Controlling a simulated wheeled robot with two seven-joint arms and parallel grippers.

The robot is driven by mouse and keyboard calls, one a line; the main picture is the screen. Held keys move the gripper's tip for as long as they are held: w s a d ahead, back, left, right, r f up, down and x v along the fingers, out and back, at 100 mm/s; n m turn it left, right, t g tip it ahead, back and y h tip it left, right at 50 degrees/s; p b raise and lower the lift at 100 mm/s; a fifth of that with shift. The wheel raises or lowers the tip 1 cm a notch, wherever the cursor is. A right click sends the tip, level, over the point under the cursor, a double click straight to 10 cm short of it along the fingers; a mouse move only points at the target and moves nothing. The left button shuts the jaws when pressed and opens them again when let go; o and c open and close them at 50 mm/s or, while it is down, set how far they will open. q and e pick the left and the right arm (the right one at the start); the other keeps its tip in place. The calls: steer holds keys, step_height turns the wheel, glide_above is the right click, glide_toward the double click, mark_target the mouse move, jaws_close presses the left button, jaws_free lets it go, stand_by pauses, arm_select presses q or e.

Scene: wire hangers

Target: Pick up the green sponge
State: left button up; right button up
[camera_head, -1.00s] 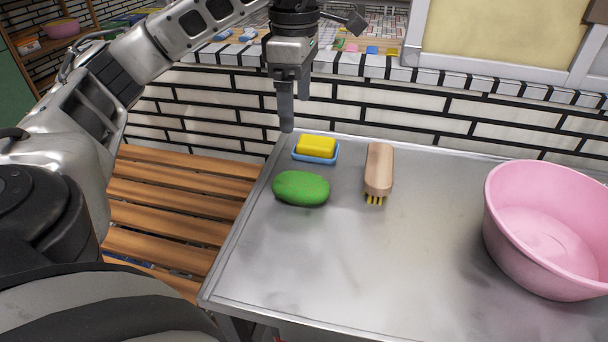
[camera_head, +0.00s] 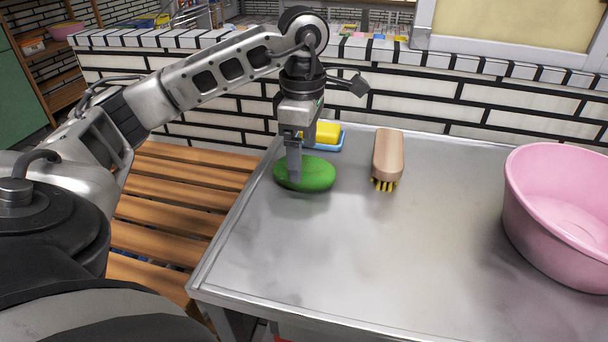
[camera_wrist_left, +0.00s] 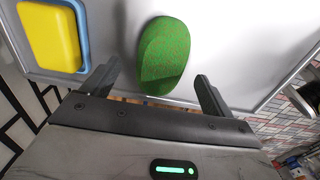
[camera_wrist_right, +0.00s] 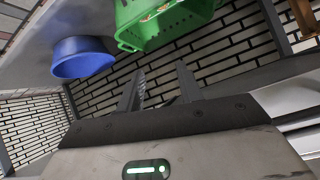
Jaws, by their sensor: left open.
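The green sponge (camera_head: 312,176) is an oval block lying on the metal table, near its far left corner. It also shows in the left wrist view (camera_wrist_left: 163,57), between and beyond the two fingers. My left gripper (camera_head: 294,172) points down over the sponge's left part, and its fingers overlap the sponge in the head view. It is open in the left wrist view (camera_wrist_left: 155,88), with a finger on either side and gaps to the sponge. My right gripper (camera_wrist_right: 160,85) shows only in its own wrist view, with its fingers apart and nothing between them.
A yellow sponge (camera_head: 327,132) in a blue dish (camera_head: 336,147) stands just behind the green sponge. A wooden brush (camera_head: 388,155) lies to the right, and a pink basin (camera_head: 530,205) stands farther right. The right wrist view shows a blue bowl (camera_wrist_right: 82,58) and a green basket (camera_wrist_right: 170,25).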

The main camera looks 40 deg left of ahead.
mark_target(304, 163)
arm_select(q)
step_height(304, 163, down, 3)
steer(key=shift+d+f, duration=0.1)
steer(key=c, duration=1)
steer(key=shift+c, duration=0.2)
arm_select(e)
steer(key=shift+a+f, duration=0.15)
steer(key=shift+f, duration=0.55)
